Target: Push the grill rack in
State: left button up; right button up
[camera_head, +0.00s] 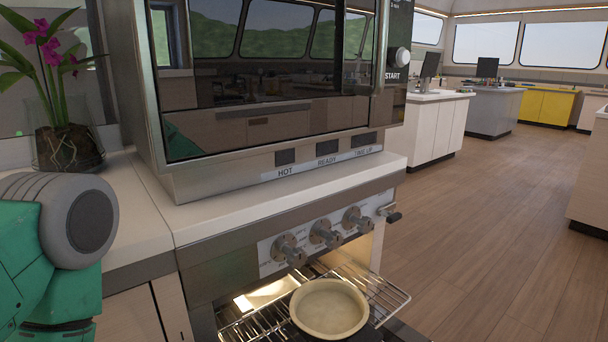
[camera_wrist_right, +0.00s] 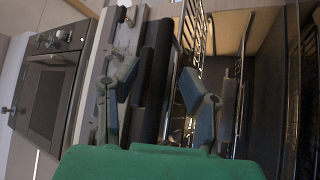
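The grill rack (camera_head: 376,287) is a shiny wire rack sticking out of the lit oven (camera_head: 266,296) below the control knobs. A round beige dish (camera_head: 329,308) sits on the rack. In the right wrist view, wire bars that look like the rack (camera_wrist_right: 194,30) run beside the right finger. My right gripper (camera_wrist_right: 158,76) has its two fingers spread apart, with a dark bar (camera_wrist_right: 154,75) behind the gap. I cannot tell whether a finger touches the rack. My right gripper is outside the head view. Only my left arm shows at the head view's left edge; its gripper is hidden.
A large glass-fronted appliance (camera_head: 270,125) stands on the white counter (camera_head: 215,213) above the oven. Control knobs (camera_head: 325,234) project just above the rack. A potted orchid (camera_head: 66,145) stands at the left. The wooden floor (camera_head: 480,220) at the right is clear.

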jog(key=p+v, duration=0.3)
jog(key=v, duration=0.4)
dwell(0.6)
